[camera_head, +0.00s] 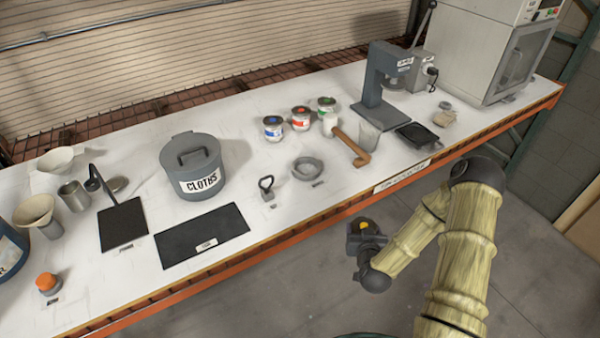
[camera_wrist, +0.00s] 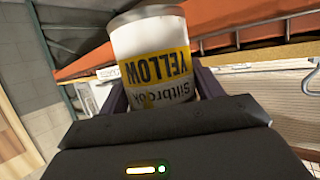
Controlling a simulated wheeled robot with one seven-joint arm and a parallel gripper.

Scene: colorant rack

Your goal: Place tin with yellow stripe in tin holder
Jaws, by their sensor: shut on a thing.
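In the wrist view, the white tin (camera_wrist: 152,35) has a yellow stripe reading YELLOW and sits between the fingers of my gripper (camera_wrist: 158,92). The gripper is shut on it. In the head view, my gripper (camera_head: 366,238) is off the front edge of the bench, over the floor. The tin is mostly hidden there; a small yellow spot shows at the gripper. A round grey open ring (camera_head: 307,169), which looks like the tin holder, lies on the bench to the upper left of my gripper. It looks empty.
Tins with blue (camera_head: 272,128), red (camera_head: 300,118) and green (camera_head: 327,106) stripes stand behind the ring. A wooden-handled tool (camera_head: 352,148) lies right of it, and a small black-handled item (camera_head: 267,188) stands left. The orange bench edge (camera_head: 290,232) lies between gripper and ring.

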